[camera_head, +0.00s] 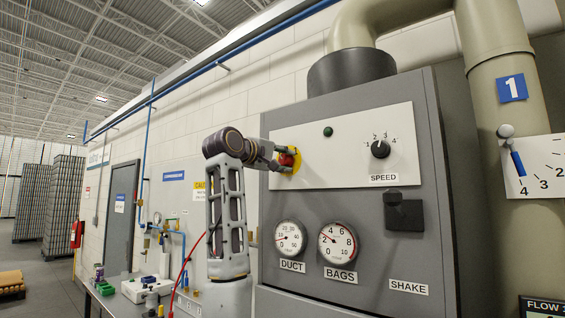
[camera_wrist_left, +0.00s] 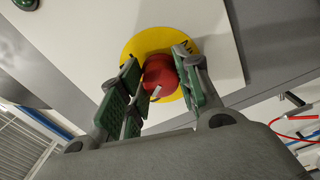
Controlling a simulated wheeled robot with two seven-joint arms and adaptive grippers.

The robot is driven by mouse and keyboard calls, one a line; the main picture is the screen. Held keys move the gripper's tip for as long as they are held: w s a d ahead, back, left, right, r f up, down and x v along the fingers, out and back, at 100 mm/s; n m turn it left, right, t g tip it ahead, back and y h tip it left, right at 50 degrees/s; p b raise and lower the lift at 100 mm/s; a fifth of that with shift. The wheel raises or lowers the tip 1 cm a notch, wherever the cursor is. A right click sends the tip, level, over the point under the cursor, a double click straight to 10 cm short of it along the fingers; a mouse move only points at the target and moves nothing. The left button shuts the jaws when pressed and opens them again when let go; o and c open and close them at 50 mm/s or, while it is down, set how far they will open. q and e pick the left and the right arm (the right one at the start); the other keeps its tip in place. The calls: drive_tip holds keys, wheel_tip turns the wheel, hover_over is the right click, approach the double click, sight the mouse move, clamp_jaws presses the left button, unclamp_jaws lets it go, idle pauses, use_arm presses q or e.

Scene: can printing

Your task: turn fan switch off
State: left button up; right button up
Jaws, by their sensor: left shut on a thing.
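The fan switch is a red knob (camera_head: 286,160) on a yellow round plate (camera_head: 296,158), at the left of the white panel on the grey cabinet. In the left wrist view the red knob (camera_wrist_left: 160,76) sits between the green-padded fingers of my left gripper (camera_wrist_left: 157,84), with the yellow plate (camera_wrist_left: 148,40) behind it. In the head view my left gripper (camera_head: 280,158) reaches the knob from the left and is shut on it. The fingers hide part of the knob and plate. My right gripper is in neither view.
The panel (camera_head: 340,120) also bears a small green button (camera_head: 328,131) and a black SPEED dial (camera_head: 380,149). Below are DUCT (camera_head: 290,238) and BAGS (camera_head: 338,243) gauges and a black SHAKE switch (camera_head: 404,212). A cluttered bench (camera_head: 110,303) stands at the lower left.

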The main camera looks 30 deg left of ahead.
use_arm(q)
drive_tip(key=shift+n, duration=1.4)
drive_tip(key=o, duration=1)
drive_tip(key=shift+a, duration=0.1)
drive_tip(key=shift+o, duration=0.2)
drive_tip(key=s, duration=1.2)
drive_tip(key=shift+a, duration=0.45)
